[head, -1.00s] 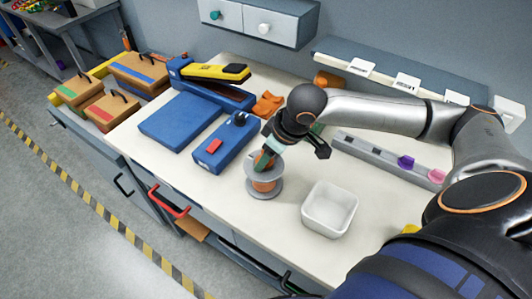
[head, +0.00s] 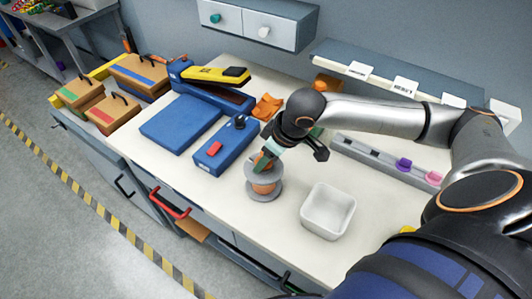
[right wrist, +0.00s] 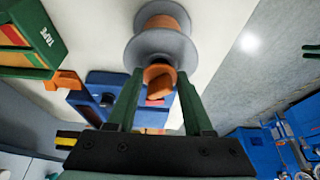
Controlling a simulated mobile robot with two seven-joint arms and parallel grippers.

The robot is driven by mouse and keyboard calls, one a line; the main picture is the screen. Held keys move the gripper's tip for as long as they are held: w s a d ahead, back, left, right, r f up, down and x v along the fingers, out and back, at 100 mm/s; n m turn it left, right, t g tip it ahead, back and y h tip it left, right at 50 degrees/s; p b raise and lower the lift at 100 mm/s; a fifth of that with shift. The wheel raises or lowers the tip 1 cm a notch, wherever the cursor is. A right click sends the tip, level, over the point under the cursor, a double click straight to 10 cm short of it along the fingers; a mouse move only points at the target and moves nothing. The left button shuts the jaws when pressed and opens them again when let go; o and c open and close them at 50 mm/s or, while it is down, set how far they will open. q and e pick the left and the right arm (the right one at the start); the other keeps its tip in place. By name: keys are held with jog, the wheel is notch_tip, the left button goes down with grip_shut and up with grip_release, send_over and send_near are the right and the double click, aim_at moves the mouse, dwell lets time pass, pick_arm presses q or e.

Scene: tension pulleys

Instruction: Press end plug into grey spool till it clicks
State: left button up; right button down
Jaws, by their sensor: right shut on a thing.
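The grey spool (head: 263,192), with an orange band round its core, stands upright near the bench's front edge. In the right wrist view it (right wrist: 158,45) is at the top, its flange towards me. My right gripper (head: 263,163) points down at the spool's upper flange. In the right wrist view its green fingers (right wrist: 159,76) are shut on the orange end plug (right wrist: 159,84). The plug is at the middle of the flange; how far it sits in the hole is hidden. My left gripper is not in view.
A white bin (head: 328,211) stands right of the spool. A blue block with a red part (head: 215,147) and a blue plate (head: 180,122) lie to the left. A grey rail (head: 380,160) with purple and pink pieces lies behind right.

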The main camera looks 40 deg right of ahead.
jog(key=shift+f, duration=0.2)
dwell(0.3)
jog(key=shift+f, duration=0.1)
jog(key=shift+r, duration=0.25)
dwell(0.3)
dwell(0.8)
jog(key=shift+c, duration=1.1)
grip_release()
jog(key=shift+r, duration=1.9)
